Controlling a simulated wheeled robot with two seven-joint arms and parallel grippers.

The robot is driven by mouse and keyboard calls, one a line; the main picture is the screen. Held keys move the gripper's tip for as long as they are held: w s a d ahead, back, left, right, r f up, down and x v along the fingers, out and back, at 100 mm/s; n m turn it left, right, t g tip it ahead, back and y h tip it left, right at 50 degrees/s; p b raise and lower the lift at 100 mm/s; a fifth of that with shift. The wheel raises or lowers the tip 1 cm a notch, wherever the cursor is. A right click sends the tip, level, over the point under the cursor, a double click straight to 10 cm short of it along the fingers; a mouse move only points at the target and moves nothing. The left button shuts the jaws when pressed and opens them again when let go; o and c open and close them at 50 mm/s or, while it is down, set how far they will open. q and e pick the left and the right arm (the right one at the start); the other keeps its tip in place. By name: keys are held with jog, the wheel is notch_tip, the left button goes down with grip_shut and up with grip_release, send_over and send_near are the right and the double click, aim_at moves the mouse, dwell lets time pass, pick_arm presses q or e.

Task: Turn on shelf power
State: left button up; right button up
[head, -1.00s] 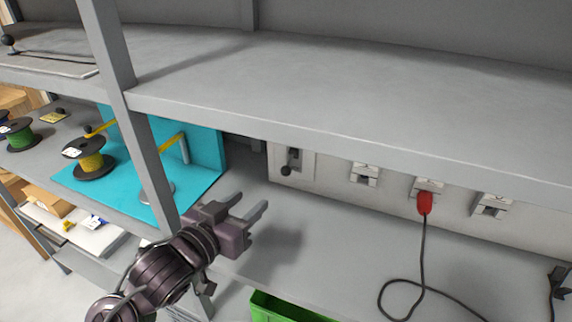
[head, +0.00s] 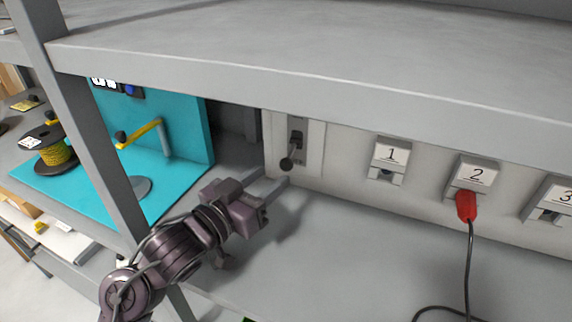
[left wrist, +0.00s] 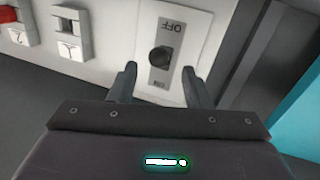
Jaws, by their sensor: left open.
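The shelf power switch (head: 295,143) is a lever with a round black knob on a pale plate, at the left of the panel under the upper shelf. In the head view its knob hangs low. In the left wrist view the switch plate (left wrist: 183,30) appears upside down, with OFF lettering and the black knob (left wrist: 160,58) between the fingertips in the picture. My left gripper (head: 272,184) is open and empty, just in front of and below the knob. Contact with the knob cannot be told. My right gripper is not in view.
Numbered sockets stand right of the switch: socket 1 (head: 389,158), socket 2 (head: 476,175) with a red plug (head: 466,206) and black cable, and socket 3 (head: 556,200). A blue stand (head: 185,130) with a yellow crank is at left. The upper shelf edge (head: 330,103) overhangs the panel.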

aim_at(282, 168)
pick_arm(q)
jog(key=x, duration=0.6)
jog(key=shift+d+p, duration=0.15)
jog(key=shift+p, duration=0.2)
jog(key=shift+c, duration=0.2)
